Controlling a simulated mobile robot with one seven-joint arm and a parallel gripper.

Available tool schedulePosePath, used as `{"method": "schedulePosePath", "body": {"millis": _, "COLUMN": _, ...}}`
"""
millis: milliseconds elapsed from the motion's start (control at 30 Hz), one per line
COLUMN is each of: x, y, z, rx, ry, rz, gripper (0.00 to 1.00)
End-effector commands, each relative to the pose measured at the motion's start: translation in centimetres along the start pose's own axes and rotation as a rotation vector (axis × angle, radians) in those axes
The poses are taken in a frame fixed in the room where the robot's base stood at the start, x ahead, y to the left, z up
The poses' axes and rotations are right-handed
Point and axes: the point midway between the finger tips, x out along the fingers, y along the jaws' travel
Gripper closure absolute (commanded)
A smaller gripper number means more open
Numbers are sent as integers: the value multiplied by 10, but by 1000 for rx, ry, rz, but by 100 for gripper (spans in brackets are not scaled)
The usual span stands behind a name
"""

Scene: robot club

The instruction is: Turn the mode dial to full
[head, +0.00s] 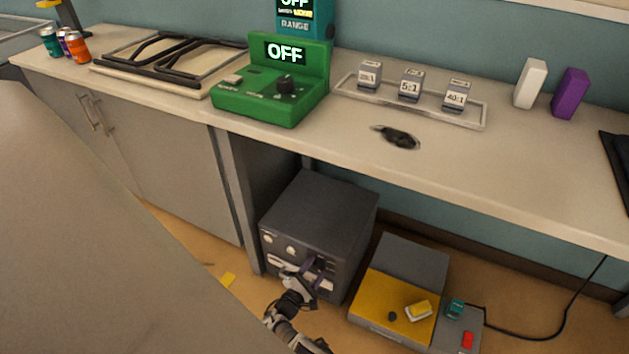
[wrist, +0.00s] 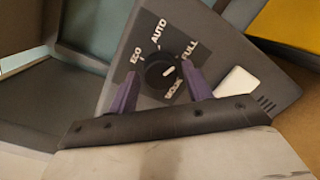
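The mode dial (wrist: 158,75) is a round black knob on a dark panel (wrist: 135,55). Around it are the labels ECO, AUTO, FULL and a fourth that I cannot read surely. Its white mark points to the right, roughly between FULL and the fourth label. My gripper (wrist: 161,88) has its two purple fingers apart, one on each side of the dial, with gaps visible between them and the knob. In the head view my gripper (head: 314,268) is at the front of a dark grey box (head: 325,205) under the counter; the dial is hidden there.
A yellow and grey machine (head: 390,300) stands on the floor right of the box. A cabinet (head: 180,170) is to the left. The counter (head: 520,170) overhangs the box and carries a green device (head: 275,95) reading OFF. A cable runs along the floor at right.

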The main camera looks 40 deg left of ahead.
Motion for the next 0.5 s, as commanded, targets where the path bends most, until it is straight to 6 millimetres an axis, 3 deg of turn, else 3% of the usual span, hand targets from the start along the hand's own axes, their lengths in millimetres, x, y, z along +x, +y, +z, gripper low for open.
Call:
{"method": "schedulePosePath", "body": {"millis": 33, "x": 0, "y": 0, "z": 0, "rx": 0, "ry": 0, "rz": 0, "gripper": 57}}
{"method": "schedulePosePath", "body": {"millis": 267, "x": 0, "y": 0, "z": 0, "rx": 0, "ry": 0, "rz": 0, "gripper": 86}}
{"method": "schedulePosePath", "body": {"millis": 500, "x": 0, "y": -1, "z": 0, "rx": 96, "ry": 7, "rz": -11, "gripper": 86}}
